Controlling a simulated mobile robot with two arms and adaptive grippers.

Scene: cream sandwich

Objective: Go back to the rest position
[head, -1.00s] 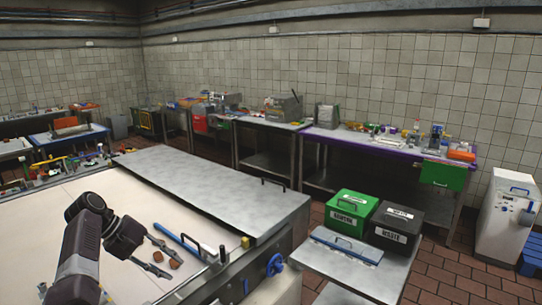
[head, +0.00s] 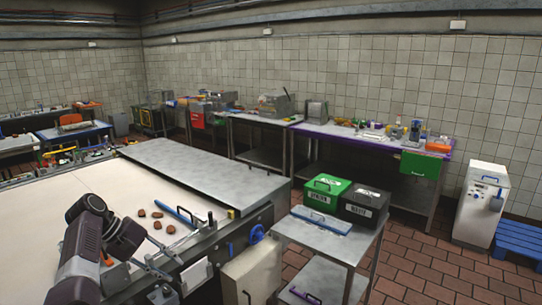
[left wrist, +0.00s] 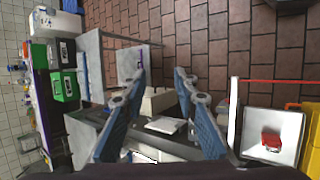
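My left gripper (head: 178,268) hangs at the near edge of the white worktop (head: 100,190) in the head view, with its dark arm coming in from the lower left. In the left wrist view, its two blue-grey fingers (left wrist: 160,80) are spread apart with nothing held between them. Several small brown pieces (head: 157,225) lie on the worktop just beyond the gripper, apart from it. My right gripper is in neither view.
A blue bar (head: 185,217) lies near a grey metal cover (head: 200,175). A side table (head: 310,236) on the right bears a green bin (head: 325,194) and a black bin (head: 362,205). A pale box (head: 253,272) stands at the front.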

